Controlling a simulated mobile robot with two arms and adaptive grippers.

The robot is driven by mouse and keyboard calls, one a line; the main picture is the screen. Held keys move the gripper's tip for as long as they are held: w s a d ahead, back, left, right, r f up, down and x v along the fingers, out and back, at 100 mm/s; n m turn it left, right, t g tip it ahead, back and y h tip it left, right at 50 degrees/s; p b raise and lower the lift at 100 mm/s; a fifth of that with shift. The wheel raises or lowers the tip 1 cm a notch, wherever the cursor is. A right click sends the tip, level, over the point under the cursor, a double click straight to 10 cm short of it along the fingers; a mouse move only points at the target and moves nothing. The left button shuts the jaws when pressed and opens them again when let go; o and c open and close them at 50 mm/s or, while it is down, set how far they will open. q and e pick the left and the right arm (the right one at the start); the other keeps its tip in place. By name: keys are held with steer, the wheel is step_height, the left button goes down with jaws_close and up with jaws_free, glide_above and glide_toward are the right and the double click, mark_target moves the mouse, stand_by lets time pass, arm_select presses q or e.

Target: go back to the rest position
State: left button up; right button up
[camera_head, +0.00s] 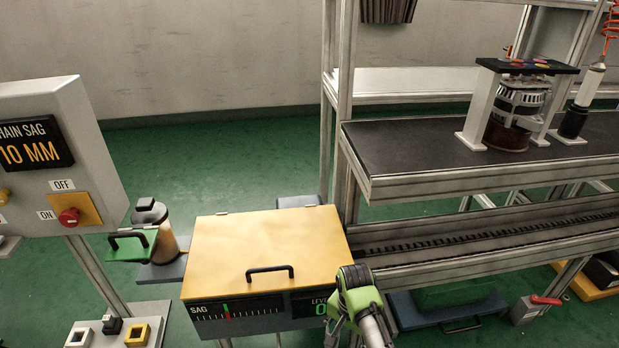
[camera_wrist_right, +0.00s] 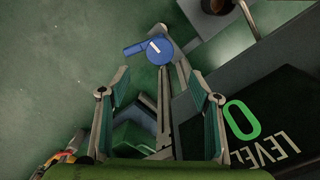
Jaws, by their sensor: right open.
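My right gripper (camera_head: 342,312) is in front of the front right corner of the yellow-lidded box (camera_head: 235,245), beside its LEVEL display. In the right wrist view my right gripper (camera_wrist_right: 158,75) has its two fingers spread apart with nothing held between them. A blue knob (camera_wrist_right: 155,49) with a white mark shows beyond the fingertips, on a grey bracket. I cannot tell whether the fingers are near its depth. The LEVEL display (camera_wrist_right: 250,125) with a green 0 is to the right of the fingers. My left gripper is in neither view.
The conveyor (camera_head: 480,237) runs right from the box, with a dark shelf (camera_head: 410,160) above it bearing an alternator (camera_head: 515,105) in a stand. A control panel (camera_head: 50,150) stands at left. A blue tray (camera_head: 450,315) lies below the conveyor. Green floor is open behind the box.

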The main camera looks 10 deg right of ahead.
steer(key=s+d+n+t, duration=0.2)
steer(key=s+d+n, duration=0.35)
steer(key=s, duration=0.65)
steer(key=s+r+n+t, duration=0.1)
steer(key=s+r+n, duration=0.5)
steer(key=s, duration=0.5)
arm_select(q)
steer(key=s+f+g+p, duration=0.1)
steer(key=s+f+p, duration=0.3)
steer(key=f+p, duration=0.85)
arm_select(e)
steer(key=s+f, duration=0.4)
steer(key=f, duration=0.7)
arm_select(q)
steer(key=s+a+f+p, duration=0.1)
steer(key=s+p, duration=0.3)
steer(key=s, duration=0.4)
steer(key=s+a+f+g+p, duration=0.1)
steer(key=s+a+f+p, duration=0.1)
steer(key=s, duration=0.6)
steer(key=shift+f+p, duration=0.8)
steer(key=shift+p, duration=0.45)
arm_select(e)
steer(key=s+d+f+g, duration=0.1)
steer(key=s+f, duration=0.1)
steer(key=s, duration=0.6)
steer(key=s+d+f+g, duration=0.1)
steer(key=s+d+f, duration=0.1)
steer(key=s, duration=0.6)
steer(key=shift+f, duration=0.4)
